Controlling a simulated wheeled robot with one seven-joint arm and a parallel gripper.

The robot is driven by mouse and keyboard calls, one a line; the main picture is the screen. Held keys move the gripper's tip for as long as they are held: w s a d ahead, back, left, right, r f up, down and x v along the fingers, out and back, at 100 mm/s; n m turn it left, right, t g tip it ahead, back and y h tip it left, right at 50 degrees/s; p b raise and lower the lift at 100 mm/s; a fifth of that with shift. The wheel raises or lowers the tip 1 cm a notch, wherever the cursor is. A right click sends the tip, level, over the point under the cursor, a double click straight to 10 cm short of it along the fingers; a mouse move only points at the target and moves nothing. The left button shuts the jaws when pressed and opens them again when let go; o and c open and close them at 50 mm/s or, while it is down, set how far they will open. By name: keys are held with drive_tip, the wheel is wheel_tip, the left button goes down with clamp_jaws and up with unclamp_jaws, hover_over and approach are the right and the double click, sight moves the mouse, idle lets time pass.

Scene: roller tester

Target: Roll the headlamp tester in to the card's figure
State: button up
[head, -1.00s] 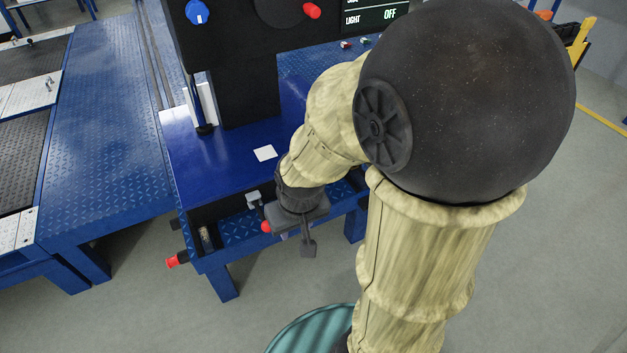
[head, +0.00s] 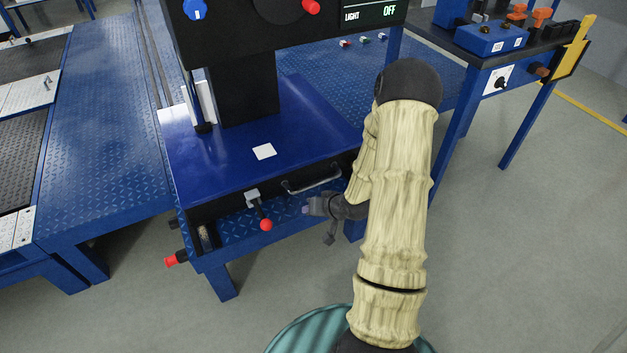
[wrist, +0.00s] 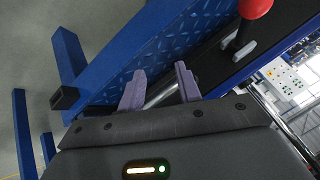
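The headlamp tester (head: 245,90) is a black head on a post over a blue deck (head: 215,165). A blank-looking white card (head: 264,151) lies on the deck; I cannot read a figure on it. A silver bar handle (head: 312,184) is on the front face, right of a lever with a red ball (head: 266,225). My gripper (head: 306,209) is just below the handle in the head view, fingers pointing left. In the wrist view my gripper (wrist: 160,90) has its two purple fingers apart, with a silver bar (wrist: 163,92) showing between them; contact cannot be told. The red ball (wrist: 255,8) is beyond.
A red knob (head: 171,262) sticks out at the lower left of the frame. The display (head: 365,14) reads LIGHT OFF. A blue ramp lift (head: 105,140) is at left. A bench with blue boxes (head: 490,38) stands at right. The floor in front is clear.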

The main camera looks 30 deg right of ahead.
sight(315, 182)
drive_tip(key=s+d+f+m+t+h, duration=0.1)
drive_tip(key=s+d+f+m+t, duration=0.3)
drive_tip(key=m+t, duration=0.8)
drive_tip(key=shift+s+d+f+m+h+b, duration=0.2)
drive_tip(key=shift+d+f+m+h+b, duration=0.15)
drive_tip(key=shift+d+f+m, duration=0.55)
drive_tip(key=shift+d+r, duration=0.1)
drive_tip(key=shift+r, duration=0.15)
drive_tip(key=w+r+b, duration=0.1)
drive_tip(key=w, duration=0.4)
drive_tip(key=w+r+b, duration=0.1)
drive_tip(key=w, duration=0.4)
drive_tip(key=w+r+b, duration=0.1)
drive_tip(key=w+b, duration=0.1)
drive_tip(key=w, duration=0.4)
drive_tip(key=shift+w+a, duration=0.1)
drive_tip(key=shift+a, duration=0.2)
drive_tip(key=shift+w+r, duration=0.25)
drive_tip(key=shift+w, duration=0.25)
clamp_jaws()
